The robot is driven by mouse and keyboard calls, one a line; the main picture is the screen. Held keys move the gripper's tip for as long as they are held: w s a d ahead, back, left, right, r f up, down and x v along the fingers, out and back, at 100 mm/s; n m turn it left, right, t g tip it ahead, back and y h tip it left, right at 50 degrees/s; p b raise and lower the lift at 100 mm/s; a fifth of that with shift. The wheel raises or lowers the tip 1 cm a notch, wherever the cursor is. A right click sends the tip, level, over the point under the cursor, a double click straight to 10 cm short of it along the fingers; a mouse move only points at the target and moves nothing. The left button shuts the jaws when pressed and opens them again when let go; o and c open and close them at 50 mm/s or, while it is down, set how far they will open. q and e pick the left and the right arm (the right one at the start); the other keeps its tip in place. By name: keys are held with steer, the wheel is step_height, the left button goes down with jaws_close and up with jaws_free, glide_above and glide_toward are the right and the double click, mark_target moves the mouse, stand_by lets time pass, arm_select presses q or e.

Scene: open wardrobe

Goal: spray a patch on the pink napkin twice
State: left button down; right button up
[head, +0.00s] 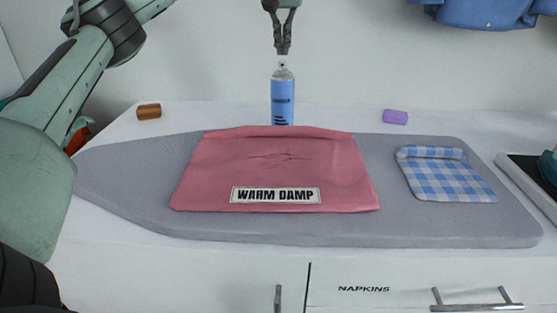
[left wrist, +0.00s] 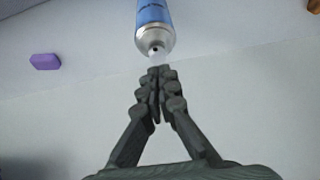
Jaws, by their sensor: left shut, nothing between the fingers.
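The pink napkin (head: 275,170) lies flat on the grey ironing board, with creases in its middle and a "WARM DAMP" label near its front edge. A blue spray can (head: 282,98) with a silver top and pale nozzle stands upright behind the napkin, whose back edge hides the can's foot. My left gripper (head: 282,50) points down just above the nozzle, its fingers shut and empty. In the left wrist view, the closed fingertips (left wrist: 158,70) are right at the nozzle of the can (left wrist: 153,15); I cannot tell whether they touch it. My right gripper is not in view.
A blue checked napkin (head: 445,178) lies on the right of the grey board (head: 130,185). A brown block (head: 149,111) and a purple block (head: 395,117) sit behind the board. Blue cloth hangs at top right. A drawer labelled "NAPKINS" (head: 364,289) is below.

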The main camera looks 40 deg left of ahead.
arm_select(q)
steer(key=shift+f+b, duration=0.4)
steer(key=shift+f, duration=0.7)
steer(key=shift+r, duration=0.15)
steer(key=shift+r+p, duration=0.4)
steer(key=shift+r, duration=0.6)
step_height(320, 180, up, 6)
